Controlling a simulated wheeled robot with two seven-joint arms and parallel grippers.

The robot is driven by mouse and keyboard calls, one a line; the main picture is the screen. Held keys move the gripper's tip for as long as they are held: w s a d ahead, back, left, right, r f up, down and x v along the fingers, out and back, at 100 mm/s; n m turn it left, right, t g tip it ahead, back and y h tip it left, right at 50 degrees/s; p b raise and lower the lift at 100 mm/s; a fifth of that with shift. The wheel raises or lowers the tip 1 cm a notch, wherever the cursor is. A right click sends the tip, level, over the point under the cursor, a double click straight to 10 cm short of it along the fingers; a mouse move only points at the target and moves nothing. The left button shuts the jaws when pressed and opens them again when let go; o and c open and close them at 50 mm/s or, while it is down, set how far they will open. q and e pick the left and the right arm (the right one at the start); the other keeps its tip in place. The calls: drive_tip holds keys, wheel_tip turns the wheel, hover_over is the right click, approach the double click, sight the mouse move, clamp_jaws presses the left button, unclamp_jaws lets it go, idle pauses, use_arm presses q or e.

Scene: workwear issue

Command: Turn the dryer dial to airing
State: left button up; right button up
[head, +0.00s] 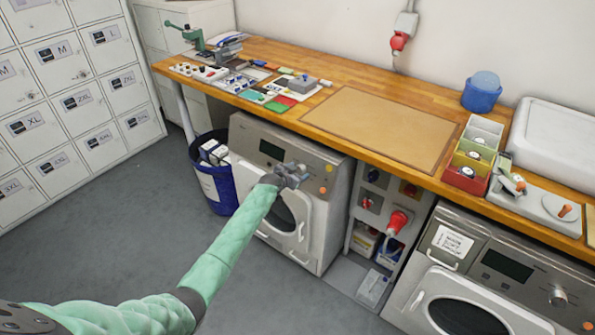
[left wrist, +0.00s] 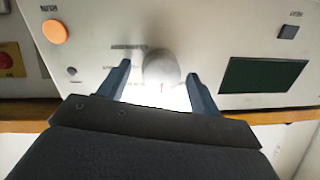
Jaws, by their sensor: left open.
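My left gripper (head: 290,176) is at the control panel of the left front-loading machine (head: 318,178), under the wooden counter. In the left wrist view the round grey dial (left wrist: 161,66) lies between the two dark fingers of my left gripper (left wrist: 158,70). The fingers are open, one on each side of the dial; I cannot tell whether they touch it. Small markings around the dial are too blurred to read. In the head view my gripper hides the dial. My right gripper is not in view.
The panel also has an orange button (left wrist: 55,32) and a dark display (left wrist: 262,75). The wooden counter (head: 380,85) overhangs the machine. A blue bin (head: 222,185) stands to its left, a socket unit with a red plug (head: 399,221) to its right. Another machine (head: 480,285) is further right.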

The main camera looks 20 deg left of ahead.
use_arm(q)
drive_tip(key=shift+w, duration=0.15)
drive_tip(key=shift+c, duration=0.4)
drive_tip(key=c, duration=0.9)
